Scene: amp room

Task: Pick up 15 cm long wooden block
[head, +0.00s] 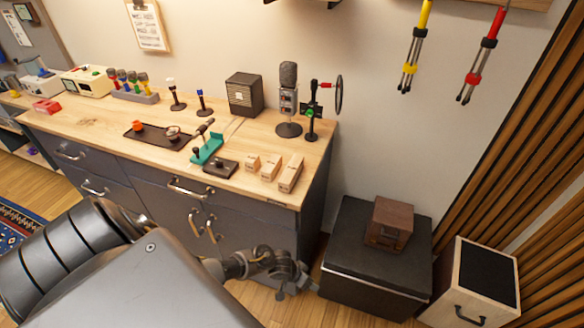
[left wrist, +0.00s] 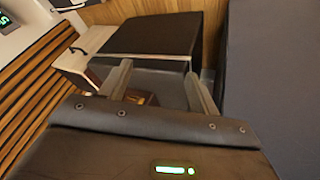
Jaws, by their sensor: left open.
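Three pale wooden blocks lie near the right front edge of the wooden bench top: a short block (head: 252,163), a middle block (head: 271,168) and a longest block (head: 290,175) on the right. Their markings are too small to read, so I cannot tell which is 15 cm. My left gripper (head: 291,284) is low in front of the bench, below the blocks and apart from them. In the left wrist view its two fingers (left wrist: 158,76) are spread, with nothing held between them. No block shows in that view. My right gripper is not in view.
A black case (head: 345,275) with a brown box (head: 390,222) on it stands right of the bench, near my left gripper. A small dark box (head: 220,167) and a teal stand (head: 208,149) are left of the blocks. A microphone (head: 288,98) stands behind them.

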